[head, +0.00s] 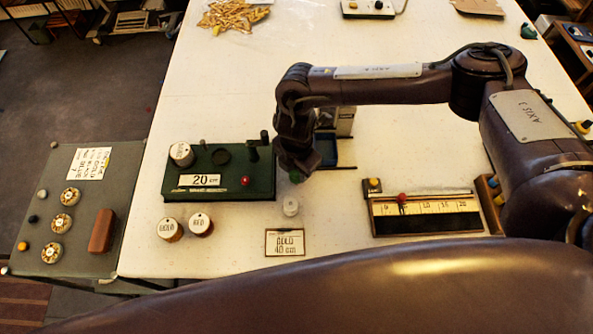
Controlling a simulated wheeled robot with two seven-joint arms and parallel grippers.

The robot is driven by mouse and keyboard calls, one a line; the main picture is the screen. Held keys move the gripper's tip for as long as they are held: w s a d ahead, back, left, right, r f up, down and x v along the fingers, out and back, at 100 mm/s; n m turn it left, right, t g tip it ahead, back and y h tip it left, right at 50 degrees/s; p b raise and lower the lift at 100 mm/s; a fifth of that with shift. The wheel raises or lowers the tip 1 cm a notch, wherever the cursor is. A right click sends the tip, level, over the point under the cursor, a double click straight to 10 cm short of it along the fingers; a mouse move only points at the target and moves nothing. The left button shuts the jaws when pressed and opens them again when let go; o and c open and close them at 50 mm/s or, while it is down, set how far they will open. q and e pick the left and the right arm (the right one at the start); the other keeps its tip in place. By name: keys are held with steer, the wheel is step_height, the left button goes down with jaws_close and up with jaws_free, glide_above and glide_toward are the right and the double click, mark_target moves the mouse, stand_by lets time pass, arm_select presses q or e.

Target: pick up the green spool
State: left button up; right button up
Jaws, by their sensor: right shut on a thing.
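My right gripper (297,169) points down at the middle of the table, just right of the green box. It is shut on a small green thing, which looks like the green spool (295,177); only a bit of it shows below the jaws. The gripper and wrist hide the rest. Two white-topped spools, one labelled gold (170,229) and one labelled red (201,224), stand in front of the green box. My left gripper is not in view.
The green box (218,190) with a "20 cm" label carries another white-topped spool (182,154). A small white cylinder (291,206) and a "GOLD 40 cm" card (285,243) are nearer. A ruler board (428,224) lies right. The table's far middle is clear.

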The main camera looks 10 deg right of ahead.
step_height(320, 180, up, 7)
steer(key=shift+r+b, duration=0.1)
steer(key=shift+b, duration=1.05)
step_height(320, 180, up, 11)
steer(key=shift+r, duration=0.2)
